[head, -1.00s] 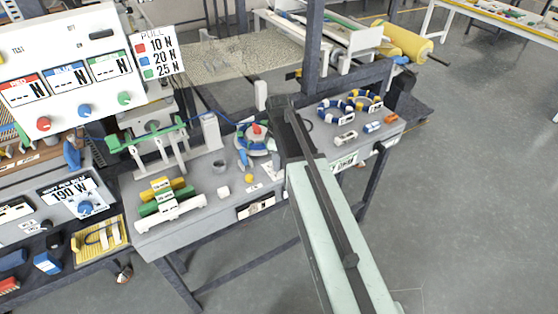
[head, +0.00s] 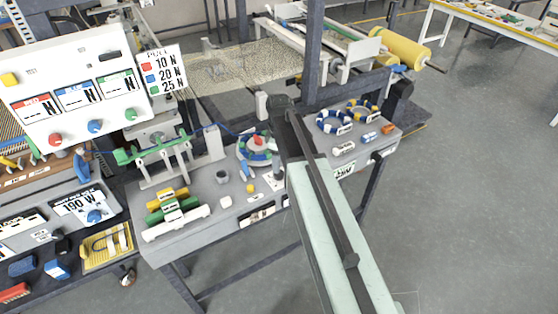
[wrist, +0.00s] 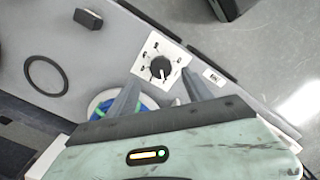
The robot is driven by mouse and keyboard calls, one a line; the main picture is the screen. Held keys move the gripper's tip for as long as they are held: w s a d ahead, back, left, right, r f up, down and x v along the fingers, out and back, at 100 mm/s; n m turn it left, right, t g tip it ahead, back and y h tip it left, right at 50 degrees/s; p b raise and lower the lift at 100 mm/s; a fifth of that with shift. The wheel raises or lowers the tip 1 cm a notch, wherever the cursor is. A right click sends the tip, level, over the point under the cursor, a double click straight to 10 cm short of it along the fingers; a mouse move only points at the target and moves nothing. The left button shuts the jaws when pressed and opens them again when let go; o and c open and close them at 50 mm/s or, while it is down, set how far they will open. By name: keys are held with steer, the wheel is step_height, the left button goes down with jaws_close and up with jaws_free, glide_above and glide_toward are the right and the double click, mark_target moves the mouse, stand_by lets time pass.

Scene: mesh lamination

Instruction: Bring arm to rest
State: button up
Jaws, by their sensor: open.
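My gripper (wrist: 163,82) shows in the wrist view with its two dark fingers spread apart and nothing between them. Beyond the fingertips lies a white plate with a black dial knob (wrist: 159,66), on a grey surface; I cannot tell its distance from the fingers. A blue and green round thing (wrist: 112,103) is partly hidden behind the left finger. In the head view my pale green arm reaches up over the grey bench (head: 232,212), and the fingers are hidden there.
On the bench, a reel with a red knob (head: 258,142) stands left of my arm, and blue-white rings (head: 335,121) lie right of it. A force panel (head: 75,75) stands at left. A dark post (head: 313,55) rises behind. The floor (head: 460,190) at right is clear.

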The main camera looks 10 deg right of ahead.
step_height(320, 180, up, 2)
steer(key=shift+r+p, duration=0.1)
steer(key=shift+p, duration=0.3)
steer(key=shift+f, duration=0.2)
steer(key=s+m, duration=1.2)
steer(key=s, duration=0.2)
steer(key=shift+s+m, duration=0.3)
steer(key=shift+s, duration=0.05)
stand_by(0.9)
